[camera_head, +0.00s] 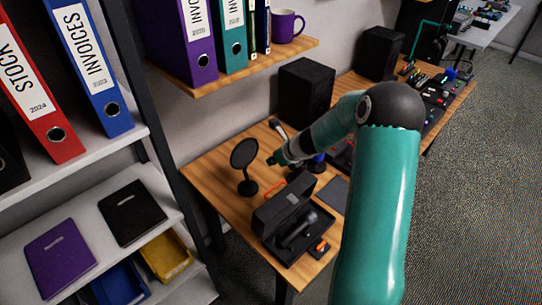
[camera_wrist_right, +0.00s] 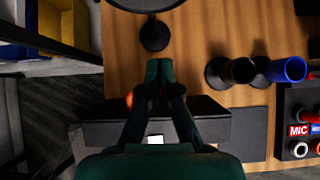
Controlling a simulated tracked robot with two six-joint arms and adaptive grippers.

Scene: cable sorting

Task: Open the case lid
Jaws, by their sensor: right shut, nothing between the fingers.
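The black case (camera_head: 288,262) is on the wooden desk, with a dark microphone (camera_head: 298,232) lying in its base. Its lid (camera_head: 272,212) stands raised at the back of the base. In the right wrist view, the black lid (camera_wrist_right: 225,122) lies beyond and beneath my fingers and is partly hidden by them. My right gripper (camera_head: 272,161) is shut and empty, above and behind the lid in the head view; its closed fingertips (camera_wrist_right: 159,68) also show in the right wrist view. Whether it touches the lid cannot be told. My left gripper is out of view.
A round black disc on a stand (camera_head: 244,154) is close left of my right gripper. Dark and blue cylinders (camera_wrist_right: 288,70) stand to the right in the wrist view. A dark mat (camera_head: 333,193) lies right of the case. A shelf with binders (camera_head: 197,45) overhangs the desk.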

